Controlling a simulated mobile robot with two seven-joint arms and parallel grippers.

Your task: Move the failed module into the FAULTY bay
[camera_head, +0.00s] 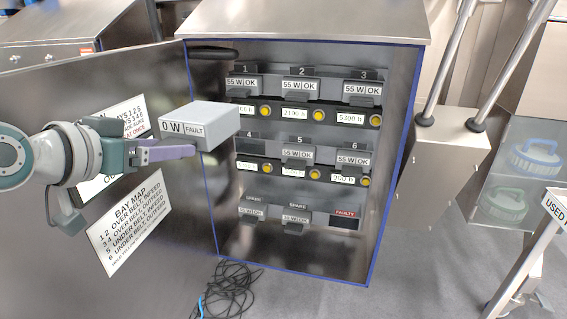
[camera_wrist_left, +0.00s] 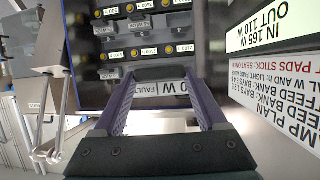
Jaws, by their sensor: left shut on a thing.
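The failed module, a light grey box (camera_head: 198,122) labelled "0 W FAULT", is held in front of the open cabinet's left side. Its label also shows upside down between the fingers in the left wrist view (camera_wrist_left: 160,88). My left gripper (camera_head: 188,149), with purple fingers, is shut on it. The FAULTY bay (camera_head: 344,222), marked in red, is at the bottom right of the cabinet, right of the module and lower in the picture. Its opening looks dark, with no module label visible. My right gripper is not in view.
The cabinet (camera_head: 400,130) holds several "55 W OK" modules in numbered bays and two in SPARE bays. Bay 4 (camera_head: 250,146) looks dark, with no module label. The open door (camera_head: 100,75) with signs stands at left. Black cables (camera_head: 228,290) lie on the floor below.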

